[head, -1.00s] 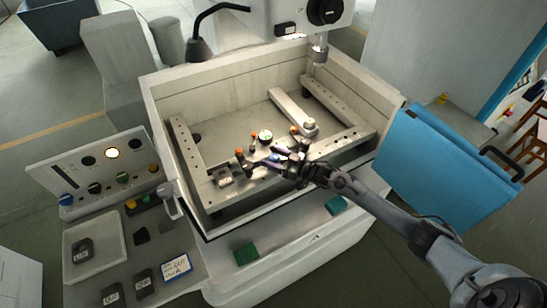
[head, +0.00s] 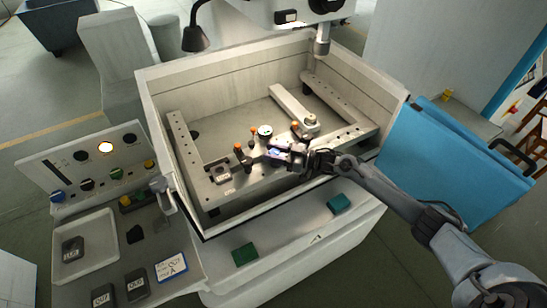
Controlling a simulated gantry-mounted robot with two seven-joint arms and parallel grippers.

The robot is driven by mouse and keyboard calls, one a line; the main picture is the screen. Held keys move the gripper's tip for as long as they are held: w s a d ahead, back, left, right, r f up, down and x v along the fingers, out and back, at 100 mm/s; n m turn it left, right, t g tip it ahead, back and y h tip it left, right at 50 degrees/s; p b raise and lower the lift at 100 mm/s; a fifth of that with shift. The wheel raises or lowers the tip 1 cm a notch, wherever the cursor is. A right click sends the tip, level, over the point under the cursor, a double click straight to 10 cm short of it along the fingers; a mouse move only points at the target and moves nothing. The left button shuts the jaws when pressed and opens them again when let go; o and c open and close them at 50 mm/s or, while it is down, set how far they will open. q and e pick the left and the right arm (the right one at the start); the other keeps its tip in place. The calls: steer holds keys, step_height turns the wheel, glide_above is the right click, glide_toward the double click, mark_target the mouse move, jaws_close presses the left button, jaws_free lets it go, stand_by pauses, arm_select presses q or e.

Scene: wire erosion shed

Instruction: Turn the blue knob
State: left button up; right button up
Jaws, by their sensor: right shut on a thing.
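A blue knob (head: 57,196) is at the lower left end of the slanted control panel (head: 40,168). My right gripper (head: 275,152) is far from it, low over the front bar (head: 215,194) in the machine tank. It is shut on a small part among the fixtures there. That part is mostly hidden by the fingers, and a blue-purple tint shows at their tips. I cannot tell what the part is. My left gripper is not in view.
Orange-topped fixtures (head: 238,148) and a round white-faced gauge (head: 265,131) stand close to the right gripper. The tank walls (head: 155,105) surround it. Dark blocks (head: 135,284) and a tray (head: 112,245) lie on the left shelf. A blue door (head: 440,160) hangs at right.

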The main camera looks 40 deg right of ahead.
steer(key=o, duration=1.1)
steer(key=v, duration=1.1)
steer(key=shift+w, duration=0.1)
stand_by(1.1)
